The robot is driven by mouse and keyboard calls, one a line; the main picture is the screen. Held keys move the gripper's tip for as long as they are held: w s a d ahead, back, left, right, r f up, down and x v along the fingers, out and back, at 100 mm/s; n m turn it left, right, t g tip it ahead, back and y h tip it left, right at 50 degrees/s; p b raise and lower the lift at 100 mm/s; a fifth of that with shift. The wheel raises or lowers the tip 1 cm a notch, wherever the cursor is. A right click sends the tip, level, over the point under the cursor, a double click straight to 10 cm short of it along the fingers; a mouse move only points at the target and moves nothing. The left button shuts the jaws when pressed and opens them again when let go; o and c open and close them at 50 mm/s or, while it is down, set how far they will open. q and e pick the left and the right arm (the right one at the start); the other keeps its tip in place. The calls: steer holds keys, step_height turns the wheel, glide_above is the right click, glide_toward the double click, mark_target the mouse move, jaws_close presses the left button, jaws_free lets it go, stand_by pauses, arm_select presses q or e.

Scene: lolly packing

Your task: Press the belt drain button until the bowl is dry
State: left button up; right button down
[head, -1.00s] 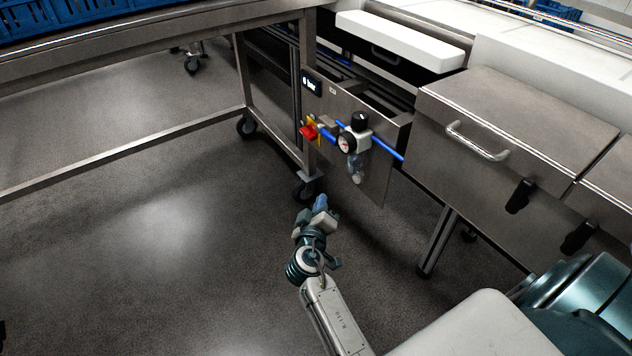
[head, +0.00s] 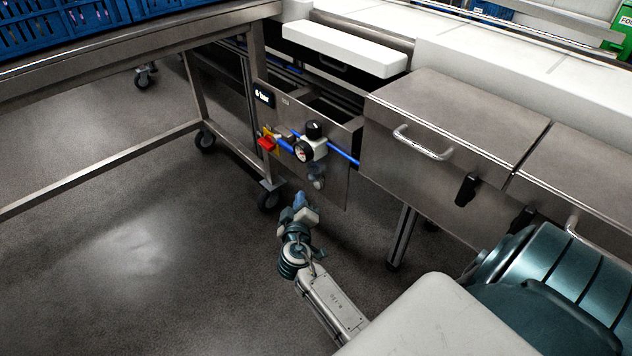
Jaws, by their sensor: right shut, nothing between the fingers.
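The air unit (head: 312,148) with a black knob, a round gauge and a clear bowl (head: 317,176) below it is mounted on a steel panel (head: 335,186) under the line. A drain button cannot be made out at the bowl's underside. My right gripper (head: 299,202) is shut and empty. It points up toward the panel, below and a little left of the bowl in the picture, and looks apart from it. Whether the bowl holds water is too small to tell. My left gripper is not in view.
A red valve handle (head: 267,143) on a yellow plate and blue hoses (head: 343,155) sit beside the unit. A "6 bar" display (head: 264,95) is above. A wheeled steel table (head: 120,165) stands left, and a steel cabinet (head: 450,120) right. The floor (head: 120,270) is open.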

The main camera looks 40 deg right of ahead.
mark_target(317, 185)
steer(key=shift+w+d, duration=0.1)
steer(key=shift+d, duration=1.3)
stand_by(0.4)
steer(key=shift+d, duration=0.1)
stand_by(0.5)
steer(key=shift+d, duration=0.3)
steer(key=shift+w+d+b, duration=0.1)
steer(key=shift+d+b, duration=0.25)
steer(key=shift+d, duration=0.2)
stand_by(2.2)
steer(key=shift+a, duration=0.95)
